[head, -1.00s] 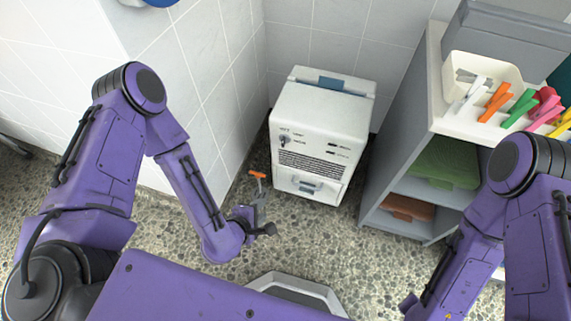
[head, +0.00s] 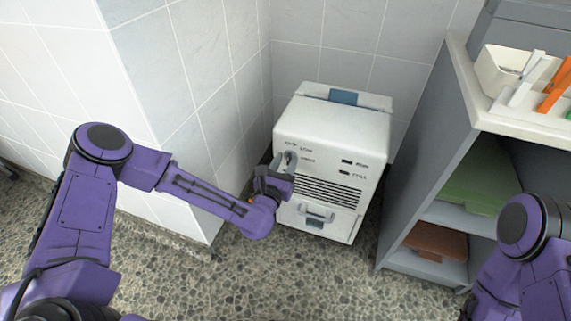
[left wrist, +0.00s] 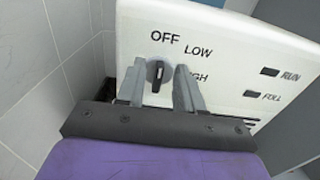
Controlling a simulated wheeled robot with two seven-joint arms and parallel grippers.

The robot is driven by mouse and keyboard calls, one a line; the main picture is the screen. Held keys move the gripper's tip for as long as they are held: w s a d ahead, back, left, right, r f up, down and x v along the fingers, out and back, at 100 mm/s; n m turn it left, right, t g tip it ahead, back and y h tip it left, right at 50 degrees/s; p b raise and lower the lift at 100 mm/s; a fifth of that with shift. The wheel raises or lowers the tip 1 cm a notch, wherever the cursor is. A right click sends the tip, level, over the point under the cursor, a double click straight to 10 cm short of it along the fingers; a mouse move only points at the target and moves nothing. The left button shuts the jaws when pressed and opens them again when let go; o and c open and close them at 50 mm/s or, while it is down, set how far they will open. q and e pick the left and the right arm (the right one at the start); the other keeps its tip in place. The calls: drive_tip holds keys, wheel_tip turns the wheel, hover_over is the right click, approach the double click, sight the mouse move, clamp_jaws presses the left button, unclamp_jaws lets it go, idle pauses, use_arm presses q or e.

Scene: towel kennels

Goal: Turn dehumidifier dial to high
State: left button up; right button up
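The white dehumidifier (head: 331,145) stands upright on the floor in the corner, its front towards me. In the left wrist view its panel (left wrist: 222,65) shows OFF, LOW and a partly hidden HIGH label. The black dial (left wrist: 157,75) has a pale mark near its top, pointing roughly up towards OFF. My left gripper (left wrist: 158,84) is open, one finger on each side of the dial; I cannot tell whether either finger touches it. In the head view the left gripper (head: 284,166) covers the dial's lower surroundings. My right arm is at the lower right; its gripper is out of view.
A tiled wall corner (head: 170,120) is close on the left. The speckled floor in front is clear.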

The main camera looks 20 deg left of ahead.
use_arm(q)
drive_tip(key=shift+w, duration=0.35)
drive_tip(key=shift+c, duration=0.3)
clamp_jaws()
